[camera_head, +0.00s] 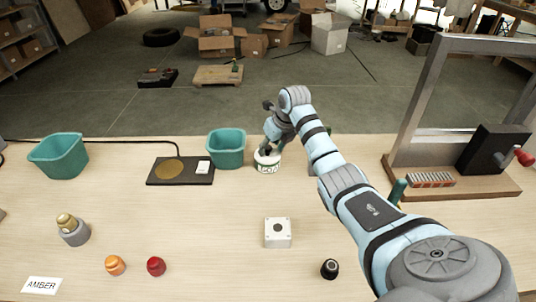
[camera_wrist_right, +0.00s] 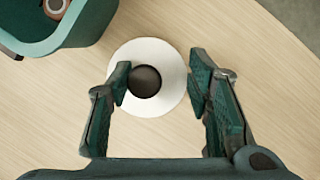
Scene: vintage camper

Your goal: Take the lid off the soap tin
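The soap tin (camera_head: 267,164) is a short white round tin with dark lettering, standing on the bench near its far edge. From above, in the right wrist view, its white round lid (camera_wrist_right: 169,56) is on, with a dark round knob (camera_wrist_right: 145,81) at its middle. My right gripper (camera_head: 271,148) points down at the tin's top and hides part of it. In the right wrist view the right gripper (camera_wrist_right: 160,80) is open, one finger on each side of the knob. The left finger looks close to the knob; contact cannot be told. My left gripper is not in view.
A teal bin (camera_head: 226,149) stands just left of the tin, beside a dark pad with a brass disc (camera_head: 171,169). A white button box (camera_head: 278,233) and a dark knob (camera_head: 329,269) lie nearer. A framed stand (camera_head: 446,183) is at right. The bench's front middle is mostly clear.

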